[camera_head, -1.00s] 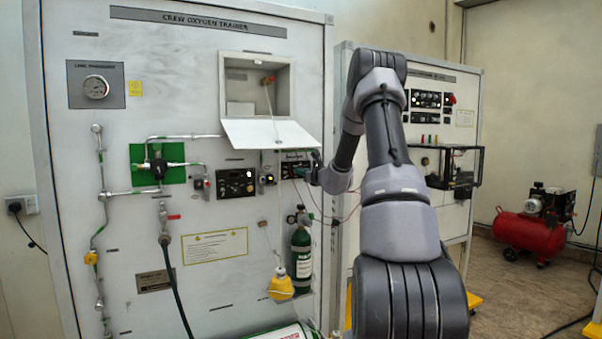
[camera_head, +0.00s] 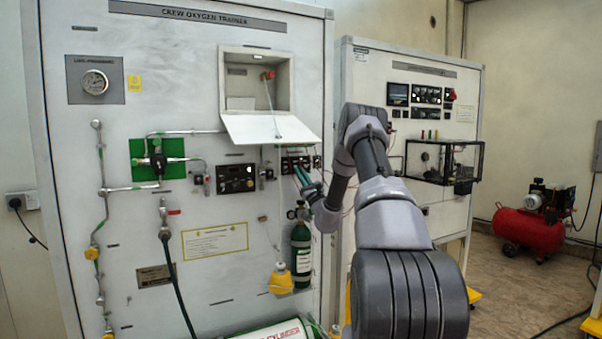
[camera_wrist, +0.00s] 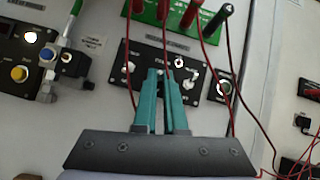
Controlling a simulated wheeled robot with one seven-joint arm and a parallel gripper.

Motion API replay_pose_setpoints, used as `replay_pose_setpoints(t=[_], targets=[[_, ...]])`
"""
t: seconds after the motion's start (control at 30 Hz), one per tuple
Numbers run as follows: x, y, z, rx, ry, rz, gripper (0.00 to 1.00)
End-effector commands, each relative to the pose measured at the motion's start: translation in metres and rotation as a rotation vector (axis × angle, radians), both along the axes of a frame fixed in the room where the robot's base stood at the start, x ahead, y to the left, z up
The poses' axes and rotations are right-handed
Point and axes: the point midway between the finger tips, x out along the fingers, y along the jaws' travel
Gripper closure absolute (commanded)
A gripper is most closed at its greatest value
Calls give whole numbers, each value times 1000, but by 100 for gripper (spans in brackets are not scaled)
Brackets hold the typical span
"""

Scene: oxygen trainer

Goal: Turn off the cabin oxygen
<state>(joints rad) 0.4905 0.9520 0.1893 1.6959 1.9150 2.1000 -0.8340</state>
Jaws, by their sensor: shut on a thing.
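A small black switch panel (camera_head: 300,164) with several silver toggle switches is on the white trainer board, below the open flap. The wrist view shows this black panel (camera_wrist: 212,88) close up. My gripper (camera_wrist: 166,73) has its two teal fingers side by side in front of the panel's left-middle part. It appears shut on a toggle switch, but the fingers hide the grip itself. Other toggles show beside the tips, to the left and right. In the head view my gripper (camera_head: 300,172) reaches up and left to the panel's lower edge.
Red leads (camera_wrist: 205,50) hang from plugs on a green strip (camera_wrist: 180,18) above the panel and cross near my fingers. A black control box (camera_head: 237,178) is to the left. A green bottle (camera_head: 301,250) hangs below. The open flap (camera_head: 270,130) juts out above.

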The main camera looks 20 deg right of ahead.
Motion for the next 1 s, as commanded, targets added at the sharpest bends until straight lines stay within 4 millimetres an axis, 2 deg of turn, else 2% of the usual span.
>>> replay_pose_setpoints(t=[0.3, 0.77, 0.87, 0.9, 1.0], targets=[[2, 0, -6, 3, -103, 1, 100], [2, 0, -5, 3, -117, 0, 100], [2, 0, -5, 3, -117, 0, 64], [2, 0, -5, 3, -117, 0, 62], [2, 0, -5, 3, -117, 0, 62]])
